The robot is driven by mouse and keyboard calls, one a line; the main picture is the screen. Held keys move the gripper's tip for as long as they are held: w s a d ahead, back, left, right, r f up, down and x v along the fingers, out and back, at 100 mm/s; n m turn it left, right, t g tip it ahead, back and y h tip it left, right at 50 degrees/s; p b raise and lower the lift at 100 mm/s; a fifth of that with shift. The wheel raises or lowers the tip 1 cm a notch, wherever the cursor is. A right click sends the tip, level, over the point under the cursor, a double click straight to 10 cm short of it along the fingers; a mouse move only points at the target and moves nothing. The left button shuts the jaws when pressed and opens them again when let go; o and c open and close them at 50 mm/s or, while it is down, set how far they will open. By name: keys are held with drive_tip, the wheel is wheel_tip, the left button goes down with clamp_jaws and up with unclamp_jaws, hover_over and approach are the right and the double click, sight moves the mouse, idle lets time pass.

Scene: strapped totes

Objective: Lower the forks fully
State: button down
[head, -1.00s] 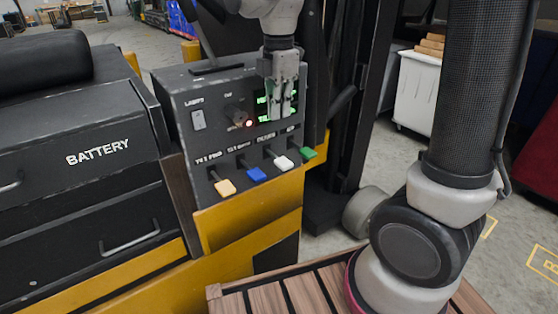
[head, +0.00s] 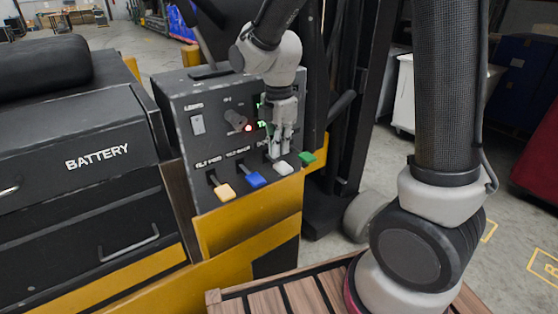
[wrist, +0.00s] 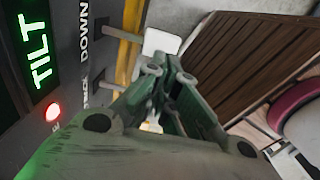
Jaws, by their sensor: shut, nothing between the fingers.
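My gripper (head: 279,152) is shut and empty, pointing down just above the white knob. In the wrist view the white knob (wrist: 161,41) lies just beyond my fingertips (wrist: 166,66); I cannot tell whether they touch. The label "DOWN" (wrist: 90,43) and the green display word "TILT" (wrist: 40,50) show there. The forks are not in view.
A rotary knob (head: 236,119) and a lit red lamp (head: 248,127) sit on the panel above the levers. The dark mast (head: 340,135) stands right of the panel. A slatted wooden surface (head: 290,296) lies in front. A white bin (head: 405,90) stands behind.

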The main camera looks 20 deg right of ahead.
sight(280, 170)
drive_tip(key=shift+f, duration=2.25)
drive_tip(key=shift+s+d+f, duration=0.1)
drive_tip(key=shift+s+f, duration=0.1)
drive_tip(key=shift+f, duration=0.85)
drive_tip(key=shift+s+d+f, duration=0.1)
drive_tip(key=shift+s+f, duration=0.1)
drive_tip(key=shift+f, duration=0.85)
drive_tip(key=shift+a, duration=0.1)
idle(3.5)
